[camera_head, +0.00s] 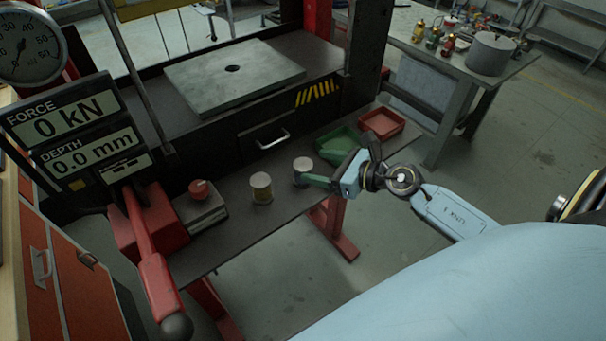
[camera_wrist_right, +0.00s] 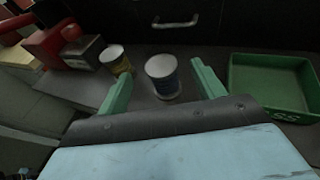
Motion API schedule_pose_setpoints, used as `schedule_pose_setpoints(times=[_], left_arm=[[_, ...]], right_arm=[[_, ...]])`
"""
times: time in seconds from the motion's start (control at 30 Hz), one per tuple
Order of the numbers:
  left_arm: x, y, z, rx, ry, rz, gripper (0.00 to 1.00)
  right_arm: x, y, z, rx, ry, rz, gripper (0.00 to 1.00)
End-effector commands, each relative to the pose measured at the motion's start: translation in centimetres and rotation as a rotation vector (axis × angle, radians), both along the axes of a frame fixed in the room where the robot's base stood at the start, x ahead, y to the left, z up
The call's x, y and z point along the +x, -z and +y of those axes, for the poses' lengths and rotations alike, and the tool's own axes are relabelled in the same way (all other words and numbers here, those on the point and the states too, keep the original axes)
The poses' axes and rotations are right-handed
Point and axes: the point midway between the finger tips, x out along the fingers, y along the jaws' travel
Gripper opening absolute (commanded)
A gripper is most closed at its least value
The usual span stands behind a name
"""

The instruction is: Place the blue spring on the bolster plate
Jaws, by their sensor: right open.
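The blue spring is a short cylinder with a pale flat top and a blue side. It stands upright on the dark shelf, in the head view (camera_head: 302,166) and the right wrist view (camera_wrist_right: 162,84). My right gripper (camera_head: 314,178) is open at the spring. In the wrist view its two green fingers stand on either side of the spring, with visible gaps. The bolster plate (camera_head: 215,87) is a grey slab with a central hole, bare, on the press bed above and behind the shelf. My left gripper is not in view.
A similar yellow spring (camera_head: 261,189) stands left of the blue one. Further left is a grey box with a red knob (camera_head: 204,206). A green tray (camera_head: 338,145) and a red tray (camera_head: 382,122) lie right. A drawer handle (camera_head: 272,142) projects behind the springs.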

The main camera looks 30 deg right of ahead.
Motion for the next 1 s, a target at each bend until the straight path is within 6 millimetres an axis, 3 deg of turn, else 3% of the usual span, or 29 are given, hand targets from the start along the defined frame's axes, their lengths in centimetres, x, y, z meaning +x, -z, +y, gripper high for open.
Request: schedule_pose_setpoints(times=[0.47,0.77,1.0], left_arm=[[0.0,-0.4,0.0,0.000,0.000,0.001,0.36],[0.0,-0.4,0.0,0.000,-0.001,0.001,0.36],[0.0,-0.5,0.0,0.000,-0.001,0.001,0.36]], right_arm=[[4.1,2.0,2.0,0.002,0.001,0.000,0.68],[4.5,2.3,2.3,0.002,0.000,0.002,0.68],[4.5,2.3,2.3,0.002,0.000,0.002,0.39]])
